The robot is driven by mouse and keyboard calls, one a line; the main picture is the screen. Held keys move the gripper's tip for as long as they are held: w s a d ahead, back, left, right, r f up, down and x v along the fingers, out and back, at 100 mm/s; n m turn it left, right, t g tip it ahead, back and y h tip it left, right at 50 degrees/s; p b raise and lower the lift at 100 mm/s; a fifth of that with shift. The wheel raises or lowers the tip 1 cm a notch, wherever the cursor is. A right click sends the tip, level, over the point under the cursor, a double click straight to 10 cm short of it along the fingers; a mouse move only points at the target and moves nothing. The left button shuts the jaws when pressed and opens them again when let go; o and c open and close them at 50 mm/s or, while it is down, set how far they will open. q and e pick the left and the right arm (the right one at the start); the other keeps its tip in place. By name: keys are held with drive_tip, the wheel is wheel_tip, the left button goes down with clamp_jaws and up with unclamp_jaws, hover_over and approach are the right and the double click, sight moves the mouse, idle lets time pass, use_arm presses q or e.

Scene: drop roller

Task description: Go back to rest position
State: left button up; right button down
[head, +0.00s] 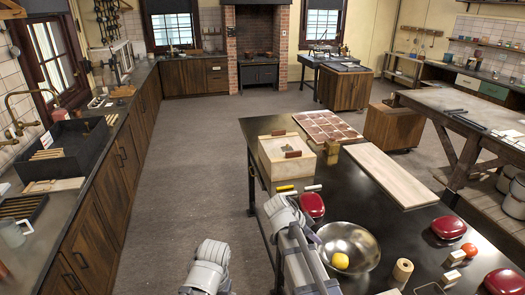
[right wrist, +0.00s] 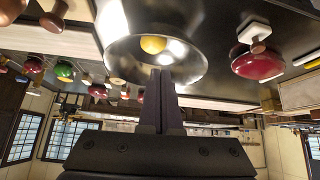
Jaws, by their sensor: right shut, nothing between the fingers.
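My right gripper (right wrist: 163,78) is shut and empty. In the right wrist view its two dark fingers lie together and point toward the steel bowl (right wrist: 112,58), which has a yellow ball (right wrist: 153,44) in it. In the head view the right arm reaches over the near left part of the dark table, and the gripper is beside the left of the bowl (head: 349,236). I cannot tell whether it touches the bowl. A grey link of my left arm shows at the bottom of the head view, left of the table; the left gripper itself does not show.
The dark table (head: 262,128) carries a wooden box (head: 272,160), a pale board (head: 385,172), a tiled panel (head: 322,124), red lidded dishes (head: 449,228) and a short tan cylinder (head: 403,269). A counter (head: 105,155) runs along the left wall. Open floor (head: 205,150) lies between.

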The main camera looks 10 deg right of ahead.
drive_tip(key=s+a+f+n+y+b, duration=0.2)
drive_tip(key=s+a+f+n, duration=0.3)
drive_tip(key=s+a+n, duration=0.3)
drive_tip(key=s+a+f+n+g+y+b, duration=0.1)
drive_tip(key=s+a+f+n+y+b, duration=0.2)
drive_tip(key=s+a+n, duration=0.5)
drive_tip(key=a+f+n+y, duration=0.1)
drive_tip(key=a+n, duration=0.2)
drive_tip(key=a, duration=0.2)
drive_tip(key=shift+f+n, duration=0.3)
drive_tip(key=shift+f, duration=0.05)
